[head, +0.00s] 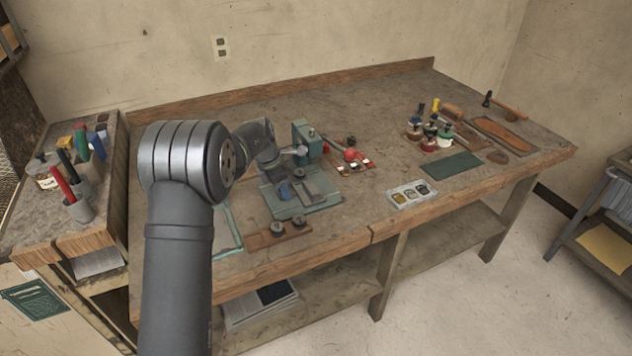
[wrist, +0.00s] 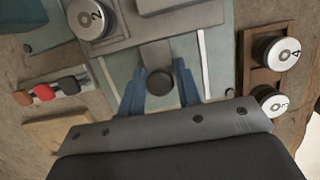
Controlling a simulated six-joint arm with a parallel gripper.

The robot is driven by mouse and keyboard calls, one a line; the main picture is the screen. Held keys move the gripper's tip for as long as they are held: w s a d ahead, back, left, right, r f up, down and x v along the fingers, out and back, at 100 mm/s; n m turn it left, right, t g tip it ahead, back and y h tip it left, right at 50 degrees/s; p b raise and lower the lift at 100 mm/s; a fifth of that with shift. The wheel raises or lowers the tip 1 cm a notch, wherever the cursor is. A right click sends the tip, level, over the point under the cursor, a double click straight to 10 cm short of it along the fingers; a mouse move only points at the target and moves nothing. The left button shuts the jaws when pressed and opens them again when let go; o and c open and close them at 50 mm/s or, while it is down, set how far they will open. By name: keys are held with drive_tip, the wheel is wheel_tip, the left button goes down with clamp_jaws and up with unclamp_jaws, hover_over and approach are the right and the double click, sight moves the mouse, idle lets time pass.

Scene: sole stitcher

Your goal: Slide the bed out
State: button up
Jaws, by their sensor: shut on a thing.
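The sole stitcher (head: 307,140) is a green machine on the workbench, with a flat green base. The grey sliding bed (head: 318,184) lies on this base. In the wrist view, the bed (wrist: 178,24) has a grey tab toward me that ends in a dark round knob (wrist: 160,84). My gripper (wrist: 160,76) has its two blue fingers on either side of the knob, shut on it. In the head view, my gripper (head: 286,191) is low over the base, left of the bed; the knob is hard to make out there.
A wooden block with numbered round weights (head: 277,229) lies in front of the base. Small red, black and orange knobs (wrist: 44,93) show at left in the wrist view. A tray of samples (head: 411,194) and a green mat (head: 451,167) lie to the right.

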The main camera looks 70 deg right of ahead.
sight(274, 199)
drive_tip(key=shift+w+a, duration=1.3)
drive_tip(key=shift+w, duration=0.1)
drive_tip(key=shift+w+a, duration=1.35)
drive_tip(key=shift+a, duration=0.05)
drive_tip(key=o, duration=0.6)
drive_tip(key=shift+c, duration=0.2)
wheel_tip(274, 199, up, 6)
drive_tip(key=shift+r, duration=0.25)
drive_tip(key=shift+s, duration=0.1)
